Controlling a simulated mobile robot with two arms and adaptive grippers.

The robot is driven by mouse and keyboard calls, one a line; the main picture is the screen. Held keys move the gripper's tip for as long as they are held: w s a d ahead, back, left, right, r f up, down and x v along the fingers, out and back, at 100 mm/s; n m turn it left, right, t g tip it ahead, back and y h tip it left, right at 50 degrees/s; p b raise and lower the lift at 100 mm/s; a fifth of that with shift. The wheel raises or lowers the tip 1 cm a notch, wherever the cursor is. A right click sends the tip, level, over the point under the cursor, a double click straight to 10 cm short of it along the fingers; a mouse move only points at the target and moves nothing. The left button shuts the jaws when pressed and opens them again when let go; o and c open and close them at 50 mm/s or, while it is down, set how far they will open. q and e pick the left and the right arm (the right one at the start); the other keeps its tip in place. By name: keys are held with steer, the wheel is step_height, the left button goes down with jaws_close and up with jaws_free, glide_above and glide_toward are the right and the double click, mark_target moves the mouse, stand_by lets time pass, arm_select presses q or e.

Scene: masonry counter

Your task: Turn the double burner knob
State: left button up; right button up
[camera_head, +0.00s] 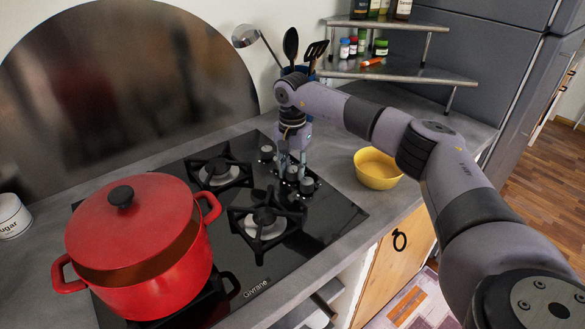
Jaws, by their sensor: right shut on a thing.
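The black glass cooktop (330,210) is set in the grey counter. A row of silver knobs runs along its right side. The nearest knob (307,186) stands clear of the gripper, and the farthest knob (266,153) is also clear. My right gripper (287,172) points down over the middle of the row and is shut on a burner knob there. Its fingers hide much of that knob, and I cannot tell which way it is turned. I cannot tell from any marking which knob is the double burner's. My left gripper is not in view.
A large red pot (150,285) with its lid tilted stands on the left burners. Two black burner grates (265,222) are bare. A yellow bowl (378,169) is right of the cooktop. Utensils (291,45) and a spice shelf (400,72) stand behind.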

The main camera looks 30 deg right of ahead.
mark_target(293, 169)
steer(key=shift+r, duration=0.1)
steer(key=o, duration=1.2)
steer(key=shift+r, duration=3.95)
